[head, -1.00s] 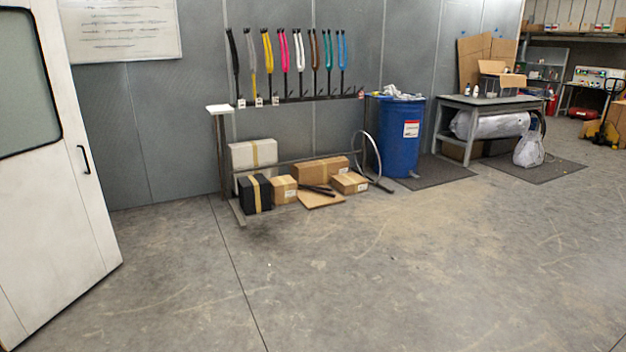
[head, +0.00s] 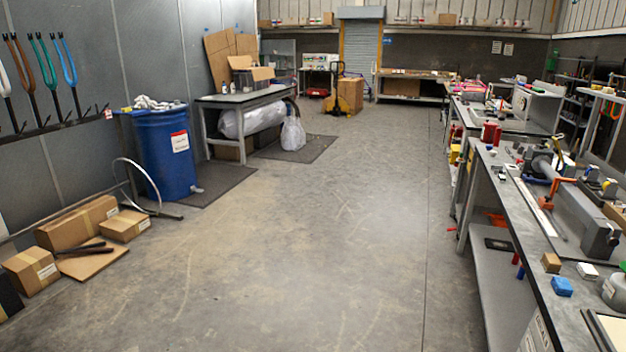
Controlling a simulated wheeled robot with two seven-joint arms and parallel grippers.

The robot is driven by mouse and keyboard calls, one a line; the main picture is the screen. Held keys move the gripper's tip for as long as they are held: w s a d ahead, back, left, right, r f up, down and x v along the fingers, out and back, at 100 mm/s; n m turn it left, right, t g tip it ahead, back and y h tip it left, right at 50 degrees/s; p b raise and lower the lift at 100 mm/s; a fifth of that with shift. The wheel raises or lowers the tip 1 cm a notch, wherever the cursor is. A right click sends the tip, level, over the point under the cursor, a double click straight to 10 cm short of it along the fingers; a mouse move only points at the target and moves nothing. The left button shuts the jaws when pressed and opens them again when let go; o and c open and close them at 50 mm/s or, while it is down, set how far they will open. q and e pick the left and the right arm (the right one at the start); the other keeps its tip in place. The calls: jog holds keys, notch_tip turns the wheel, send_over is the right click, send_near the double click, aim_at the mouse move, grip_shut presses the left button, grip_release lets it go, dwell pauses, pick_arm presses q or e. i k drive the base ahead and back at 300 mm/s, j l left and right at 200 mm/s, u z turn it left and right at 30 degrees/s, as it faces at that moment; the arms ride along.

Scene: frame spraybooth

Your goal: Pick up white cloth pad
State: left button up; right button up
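A small white block-like item (head: 587,270) lies on the near part of the right-hand workbench (head: 513,222), beside a blue block (head: 562,287) and a tan block (head: 551,262). It may be the white cloth pad, but it is too small to tell. Crumpled whitish cloths (head: 155,102) lie on top of the blue drum (head: 165,155) at left. Neither of my grippers is in view.
The concrete floor (head: 300,240) is open between the benches. Cardboard boxes (head: 78,226) and a hoop stand along the left wall. A grey table (head: 240,98) with a bag under it stands further back. Tools and a vise-like fixture (head: 590,215) crowd the right bench.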

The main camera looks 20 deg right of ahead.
aim_at(588, 272)
jog(key=i+l+z, duration=0.25)
jog(key=i+z, duration=0.7)
jog(key=i+j+z, duration=0.15)
jog(key=i+z, duration=0.3)
jog(key=i, duration=0.25)
jog(key=i+z, duration=0.45)
jog(key=i+j+z, duration=0.15)
jog(key=i+z, duration=0.4)
jog(key=z, duration=0.35)
jog(key=i+z, duration=0.2)
jog(key=z, duration=0.3)
jog(key=i+j+z, duration=0.1)
jog(key=z, duration=0.4)
jog(key=i+j+z, duration=0.15)
jog(key=z, duration=0.35)
jog(key=i+j+z, duration=0.15)
jog(key=z, duration=0.15)
jog(key=i+j+z, duration=0.1)
jog(key=z, duration=0.2)
jog(key=j, duration=0.1)
